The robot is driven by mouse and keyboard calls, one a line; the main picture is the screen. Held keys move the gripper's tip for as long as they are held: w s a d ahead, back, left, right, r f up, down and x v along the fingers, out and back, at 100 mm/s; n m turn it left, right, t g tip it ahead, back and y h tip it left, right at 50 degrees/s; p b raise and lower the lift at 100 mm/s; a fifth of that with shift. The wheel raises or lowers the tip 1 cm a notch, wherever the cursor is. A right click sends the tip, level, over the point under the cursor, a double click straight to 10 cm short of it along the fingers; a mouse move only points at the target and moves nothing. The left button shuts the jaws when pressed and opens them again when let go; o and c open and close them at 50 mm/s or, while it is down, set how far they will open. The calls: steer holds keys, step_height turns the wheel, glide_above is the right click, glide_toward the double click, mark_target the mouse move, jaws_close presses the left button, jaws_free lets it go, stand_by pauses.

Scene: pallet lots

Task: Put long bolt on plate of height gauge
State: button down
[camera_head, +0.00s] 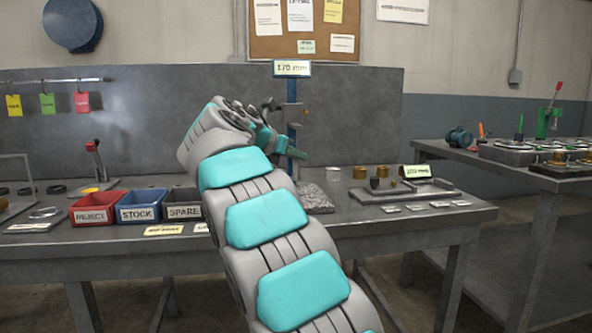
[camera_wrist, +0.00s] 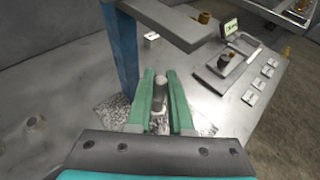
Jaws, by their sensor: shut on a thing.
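The height gauge (camera_head: 291,120) stands on the bench, with a blue column and a 170 mm sign on top. Its speckled grey plate (camera_head: 316,200) shows partly beside my arm. In the wrist view the column (camera_wrist: 121,50) rises just beyond and left of my fingers, and the plate (camera_wrist: 113,108) lies below them. My gripper (camera_wrist: 160,78) has green fingers shut on a grey long bolt (camera_wrist: 158,97). The bolt's lower part is hard to make out, and I cannot tell whether it touches the plate. In the head view my gripper (camera_head: 285,148) is close to the column; the bolt is hidden.
The gauge's grey crossbar (camera_wrist: 170,20) overhangs beyond my fingertips. Right of the plate stand a grey fixture (camera_head: 405,190), small brass and dark parts, and several labels. Reject (camera_head: 97,216), stock (camera_head: 139,214) and spare (camera_head: 184,212) bins stand to the left. A second bench (camera_head: 480,157) is at right.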

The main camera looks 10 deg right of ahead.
mark_target(294, 168)
steer(key=shift+w+f+b, duration=0.1)
steer(key=shift+f+b, duration=0.75)
steer(key=shift+f, duration=1)
steer(key=shift+d, duration=0.1)
steer(key=c, duration=0.8)
jaws_free()
steer(key=shift+f, duration=0.1)
steer(key=shift+p+v, duration=1)
steer(key=shift+v, duration=5.05)
